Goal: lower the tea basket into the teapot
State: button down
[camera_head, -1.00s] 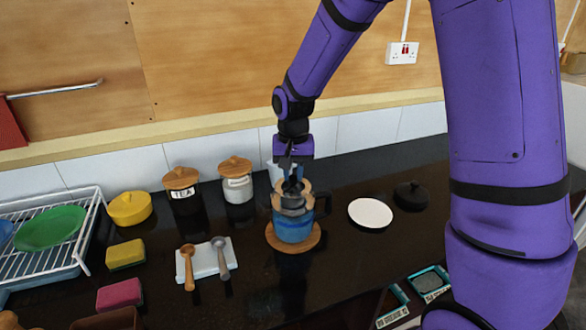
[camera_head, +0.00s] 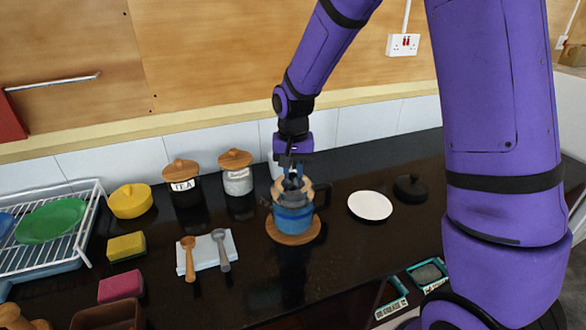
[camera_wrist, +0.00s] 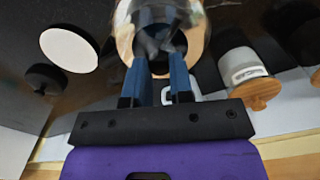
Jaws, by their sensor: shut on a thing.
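The blue teapot (camera_head: 293,222), with a dark handle on its right, stands on a round wooden trivet (camera_head: 310,236). My gripper (camera_head: 291,173) points down directly above it, shut on the grey tea basket (camera_head: 291,184). The basket is at the teapot's mouth, within its pale tan rim. How deep it sits is unclear. In the wrist view the two blue fingers of my gripper (camera_wrist: 158,52) reach over the round rim of the teapot (camera_wrist: 125,32). The fingers partly hide the grey basket (camera_wrist: 155,36).
A tea jar (camera_head: 184,190) and another lidded jar (camera_head: 237,180) stand behind left. Two spoons on a pale cloth (camera_head: 206,258) lie left. A white disc (camera_head: 370,206) and a black lid (camera_head: 410,187) lie right. Dark counter is clear in front.

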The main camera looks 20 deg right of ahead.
jog(key=shift+f, duration=1.1)
jog(key=shift+f, duration=0.25)
jog(key=c, duration=0.5)
grip_release()
jog(key=shift+r, duration=0.1)
jog(key=shift+r, duration=4.45)
